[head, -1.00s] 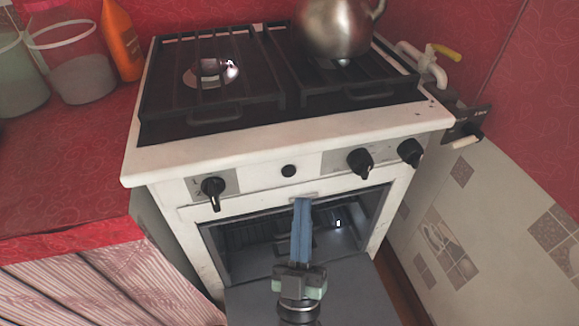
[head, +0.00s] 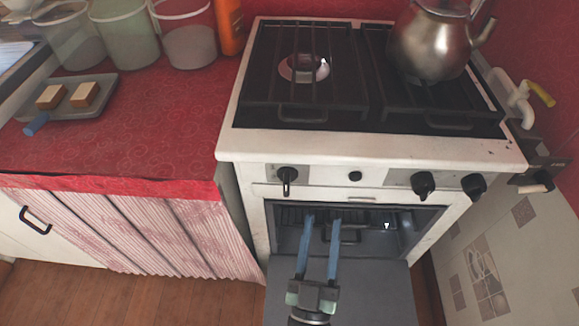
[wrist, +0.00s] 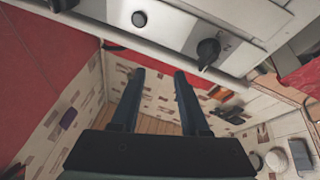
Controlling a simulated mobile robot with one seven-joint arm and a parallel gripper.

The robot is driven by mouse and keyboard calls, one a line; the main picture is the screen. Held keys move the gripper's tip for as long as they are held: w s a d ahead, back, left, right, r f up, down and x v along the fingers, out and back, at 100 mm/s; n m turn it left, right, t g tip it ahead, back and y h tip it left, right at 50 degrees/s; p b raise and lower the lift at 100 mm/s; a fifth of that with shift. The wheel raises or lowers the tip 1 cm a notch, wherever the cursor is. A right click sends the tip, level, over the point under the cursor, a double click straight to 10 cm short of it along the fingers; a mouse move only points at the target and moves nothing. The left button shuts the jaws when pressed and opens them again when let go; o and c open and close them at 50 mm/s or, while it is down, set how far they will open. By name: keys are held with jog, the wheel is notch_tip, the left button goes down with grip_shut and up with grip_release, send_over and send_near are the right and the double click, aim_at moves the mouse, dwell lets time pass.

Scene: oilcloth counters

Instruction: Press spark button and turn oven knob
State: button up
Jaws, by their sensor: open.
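The white stove (head: 330,148) has a small round black button (head: 355,176) on its front panel. One black knob (head: 287,178) is left of the button; two more, a middle knob (head: 423,185) and a right knob (head: 474,186), are to its right. The oven door (head: 375,290) is folded down open below. My gripper (head: 322,218) is open and empty, its blue fingers apart in front of the oven opening, below the panel. In the wrist view, the button (wrist: 139,18) and a knob (wrist: 208,52) show beyond the fingertips (wrist: 159,72), touching neither.
A kettle (head: 432,45) stands on the right burner. The red counter (head: 140,130) at left holds a tray (head: 95,105) with two pale blocks, several tubs and an orange bottle (head: 230,28). A pipe with a yellow-handled valve (head: 540,93) is right of the stove. Wooden floor (head: 130,300) is clear at lower left.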

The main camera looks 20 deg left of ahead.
aim_at(286, 188)
jog(key=s+a+r+m+g+y+p, duration=0.1)
jog(key=s+a+r+g+p, duration=0.1)
jog(key=s+a+g+p, duration=0.4)
jog(key=shift+t, duration=0.4)
jog(key=x, duration=0.7)
jog(key=d+x, duration=0.1)
jog(key=x, duration=0.2)
jog(key=shift+w+f+p, duration=0.2)
jog(key=shift+w+p, duration=0.2)
jog(key=shift+w, duration=0.05)
jog(key=shift+c, duration=0.3)
grip_shut()
